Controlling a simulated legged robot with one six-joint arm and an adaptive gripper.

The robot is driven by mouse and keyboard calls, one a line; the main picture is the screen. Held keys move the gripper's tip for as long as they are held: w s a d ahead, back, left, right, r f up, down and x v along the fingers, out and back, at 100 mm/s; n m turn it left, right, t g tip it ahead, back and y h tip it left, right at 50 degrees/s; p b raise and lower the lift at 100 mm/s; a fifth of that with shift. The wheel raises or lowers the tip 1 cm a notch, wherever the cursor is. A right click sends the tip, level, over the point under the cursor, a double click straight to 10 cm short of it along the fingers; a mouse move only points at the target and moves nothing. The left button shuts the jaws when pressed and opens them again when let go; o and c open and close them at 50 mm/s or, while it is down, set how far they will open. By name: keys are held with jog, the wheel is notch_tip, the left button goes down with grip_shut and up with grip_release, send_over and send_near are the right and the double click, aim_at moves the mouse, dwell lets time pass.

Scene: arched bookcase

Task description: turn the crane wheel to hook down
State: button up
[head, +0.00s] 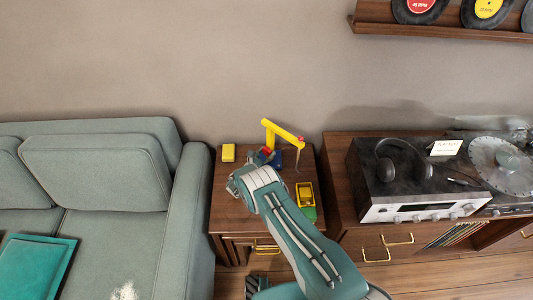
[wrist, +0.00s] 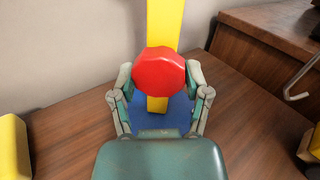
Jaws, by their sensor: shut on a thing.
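The toy crane has a yellow mast and arm (head: 283,133) and a blue base (head: 290,157), and stands at the back of the small wooden side table. In the wrist view its red wheel (wrist: 159,73) sits in front of the yellow mast (wrist: 164,25). My gripper (wrist: 159,82) is shut on the red wheel, one finger at each side. In the head view my gripper (head: 262,162) is at the crane's left front and hides part of it. The crane's grey hook (wrist: 293,92) hangs at the right in the wrist view.
A yellow block (head: 228,153) lies at the table's back left. A yellow toy truck (head: 305,195) with a green part is at the right. The sofa (head: 190,225) borders the table on the left, the record cabinet (head: 345,205) on the right.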

jog(key=shift+w+a+m, duration=0.1)
jog(key=shift+w+m, duration=0.05)
jog(key=shift+m, duration=2.05)
jog(key=o, duration=1.1)
jog(key=shift+h, duration=0.3)
jog(key=shift+o, duration=0.2)
jog(key=v, duration=1.2)
